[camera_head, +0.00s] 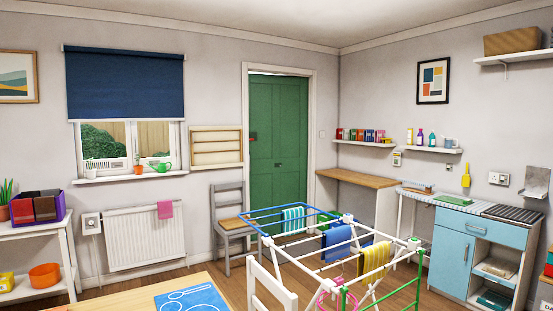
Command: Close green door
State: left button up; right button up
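The green panelled door (278,130) stands in a white frame in the back wall, right of the window. A pale strip shows above the door's top edge, inside the frame; I cannot tell for sure whether the door is ajar or fully shut. Its lower part is partly hidden behind the drying rack. Neither of my grippers is in view.
A drying rack (340,258) with hanging cloths stands on the floor before the door. A grey chair (229,207) stands left of the door. A wooden-topped counter (357,179) is to its right. A wooden table (140,297) fills the near left foreground.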

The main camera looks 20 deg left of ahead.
aim_at(278, 126)
jog(key=i+l+z, duration=0.55)
jog(key=i, duration=0.15)
jog(key=i+l+z, duration=0.15)
jog(key=i, duration=0.7)
jog(key=i+l+z, duration=0.15)
jog(key=i, duration=2.6)
jog(key=i+j+u, duration=0.2)
jog(key=i+u, duration=1.15)
jog(key=i+l+u, duration=0.25)
jog(key=u, duration=0.25)
jog(key=i+j+u, duration=0.15)
jog(key=i+u, duration=0.2)
jog(key=i, duration=0.65)
jog(key=i+l+u, duration=0.15)
jog(key=i+u, duration=0.2)
jog(key=i, duration=0.6)
jog(key=i+u, duration=0.1)
jog(key=i, duration=0.55)
jog(key=i+u, duration=0.15)
jog(key=i, duration=0.5)
jog(key=i+l+u, duration=0.1)
jog(key=i, duration=0.55)
jog(key=l, duration=0.05)
